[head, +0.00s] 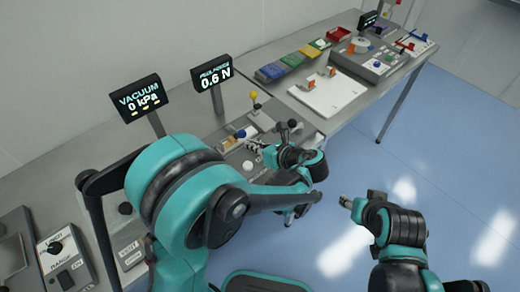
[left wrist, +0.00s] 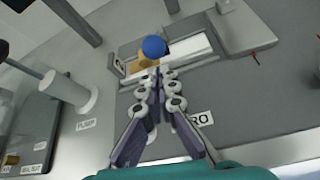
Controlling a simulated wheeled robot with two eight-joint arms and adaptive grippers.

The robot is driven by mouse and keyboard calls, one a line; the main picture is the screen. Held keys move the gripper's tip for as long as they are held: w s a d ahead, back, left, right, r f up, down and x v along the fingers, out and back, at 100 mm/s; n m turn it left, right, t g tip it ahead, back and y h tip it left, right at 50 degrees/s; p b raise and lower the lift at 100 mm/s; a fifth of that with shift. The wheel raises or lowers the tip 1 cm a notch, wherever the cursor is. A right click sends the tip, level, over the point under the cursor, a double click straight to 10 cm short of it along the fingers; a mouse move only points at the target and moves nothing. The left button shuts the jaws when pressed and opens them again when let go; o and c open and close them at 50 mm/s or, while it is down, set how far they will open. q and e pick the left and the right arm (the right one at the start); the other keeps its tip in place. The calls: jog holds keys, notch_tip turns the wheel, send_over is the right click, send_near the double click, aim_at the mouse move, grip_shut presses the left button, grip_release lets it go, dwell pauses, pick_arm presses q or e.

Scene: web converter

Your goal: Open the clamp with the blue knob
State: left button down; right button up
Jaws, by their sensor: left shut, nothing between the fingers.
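The blue knob (left wrist: 154,47) shows in the left wrist view as a round ball above a tan-yellow block and a pale bar, the parts of the clamp (left wrist: 196,46). In the head view the blue knob (head: 241,134) is small, on the bench fixture just left of my left gripper (head: 250,143). In the left wrist view my left gripper (left wrist: 158,74) is shut and empty. Its fingertips appear just below the knob in the picture; whether they touch it I cannot tell. My right gripper (head: 346,202) is at the lower right, away from the bench, its fingers too small to read.
A yellow knob (head: 253,95) stands behind on the same bench. Two displays, vacuum (head: 139,98) and 0.6 N (head: 212,74), stand along the back. A white cylinder (left wrist: 70,90) rises at the left of the wrist view. A white board (head: 327,94) lies farther right.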

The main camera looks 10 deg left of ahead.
aim_at(236, 131)
pick_arm(q)
jog(key=shift+x, duration=1.2)
